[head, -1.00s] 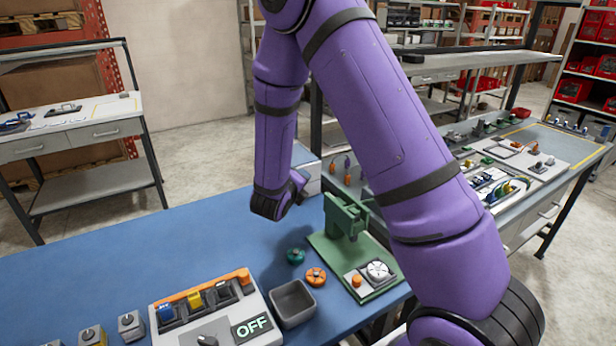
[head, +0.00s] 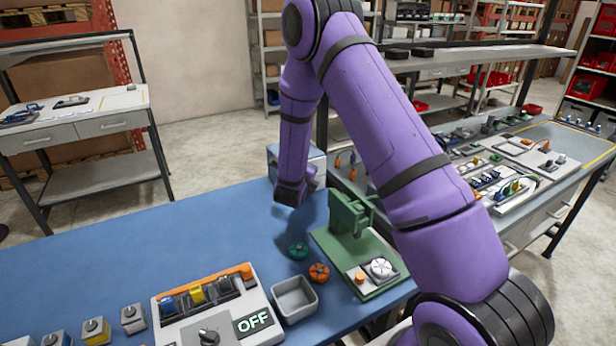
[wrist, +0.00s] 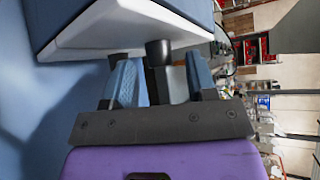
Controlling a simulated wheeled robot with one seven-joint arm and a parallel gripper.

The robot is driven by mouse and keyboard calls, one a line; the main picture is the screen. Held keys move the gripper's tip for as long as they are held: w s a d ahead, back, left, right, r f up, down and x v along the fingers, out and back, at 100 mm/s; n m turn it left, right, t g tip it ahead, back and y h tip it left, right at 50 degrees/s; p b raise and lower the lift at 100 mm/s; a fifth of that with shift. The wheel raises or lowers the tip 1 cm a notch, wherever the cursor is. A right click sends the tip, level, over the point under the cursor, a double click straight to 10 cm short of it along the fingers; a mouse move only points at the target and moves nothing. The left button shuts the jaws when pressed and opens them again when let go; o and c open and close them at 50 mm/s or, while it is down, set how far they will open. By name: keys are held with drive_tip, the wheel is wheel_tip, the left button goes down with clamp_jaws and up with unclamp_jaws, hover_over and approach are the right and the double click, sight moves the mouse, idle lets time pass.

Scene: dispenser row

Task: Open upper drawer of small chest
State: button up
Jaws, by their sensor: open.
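The small chest (head: 318,170) stands at the far right of the blue table in the head view, mostly hidden behind my arm. In the wrist view its blue body (wrist: 60,18) and pale drawer front (wrist: 125,22) are close up at the top. A dark round knob (wrist: 158,52) sticks out of the front, and a second dark knob shows partly at its left. My gripper (wrist: 160,82) is open, its blue fingers on either side of the nearer knob. Whether either finger touches it I cannot tell. In the head view my fingers are hidden.
A green press-like fixture (head: 350,215) stands just right of my wrist. Near it are a grey bin (head: 294,312), an orange knob (head: 319,272) and a green knob (head: 298,250). A switch panel reading OFF (head: 190,335) lies in front.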

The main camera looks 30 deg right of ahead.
drive_tip(key=shift+w+d+f, duration=0.15)
drive_tip(key=shift+w+d, duration=0.05)
drive_tip(key=shift+d, duration=0.05)
clamp_jaws()
drive_tip(key=s, duration=0.5)
unclamp_jaws()
drive_tip(key=v, duration=1.1)
